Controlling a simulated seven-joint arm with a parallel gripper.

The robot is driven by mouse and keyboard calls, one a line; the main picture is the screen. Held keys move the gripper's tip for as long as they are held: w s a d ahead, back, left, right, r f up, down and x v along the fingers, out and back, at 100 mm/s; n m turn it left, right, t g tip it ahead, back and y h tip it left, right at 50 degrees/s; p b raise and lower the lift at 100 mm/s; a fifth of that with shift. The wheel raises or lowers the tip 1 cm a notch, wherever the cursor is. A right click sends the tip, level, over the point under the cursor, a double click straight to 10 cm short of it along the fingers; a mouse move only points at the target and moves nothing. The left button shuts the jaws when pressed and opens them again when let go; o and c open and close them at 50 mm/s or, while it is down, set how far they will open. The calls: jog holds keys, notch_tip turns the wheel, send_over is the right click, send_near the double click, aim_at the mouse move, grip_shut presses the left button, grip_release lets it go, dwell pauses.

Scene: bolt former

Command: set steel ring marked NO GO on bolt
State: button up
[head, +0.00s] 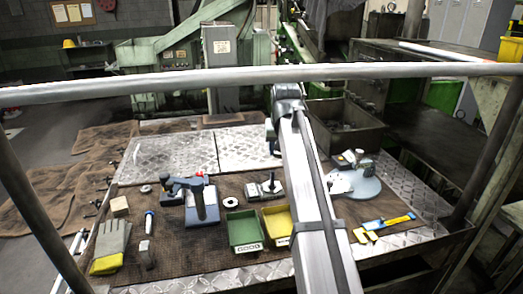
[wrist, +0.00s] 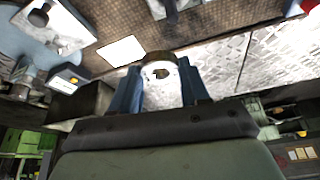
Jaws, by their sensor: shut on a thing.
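My gripper (wrist: 158,88) is shut on a pale steel ring (wrist: 161,71), with one blue finger on each side of it in the wrist view. In the head view my arm covers most of the gripper and the held ring cannot be made out. Two other ring-shaped pieces lie on the mat: one pale ring (head: 231,202) and one smaller ring (head: 146,189).
A blue stand (head: 203,205) rises left of centre. A green tray (head: 245,230) and a yellow tray (head: 277,221) sit at the front. Gloves (head: 110,245) lie front left, a round grey plate (head: 357,187) right. A metal rail (head: 180,86) crosses above the bench. Bare plate lies behind the mat.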

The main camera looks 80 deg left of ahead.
jog(key=shift+s+d+f+n+g, duration=0.1)
jog(key=shift+s+d+n+g, duration=0.25)
jog(key=shift+n, duration=0.45)
jog(key=shift+s+d+f+n+g, duration=0.15)
jog(key=shift+s+n+g, duration=0.25)
jog(key=shift+n, duration=0.4)
jog(key=shift+s+d+r+n+g, duration=0.1)
jog(key=shift+s+d+n+g, duration=0.15)
jog(key=shift+s+n, duration=0.4)
jog(key=shift+w+f, duration=0.15)
jog(key=shift+w, duration=0.05)
jog(key=shift+f, duration=1.7)
jog(key=shift+f, duration=0.45)
jog(key=o, duration=1.2)
jog(key=shift+o, duration=0.2)
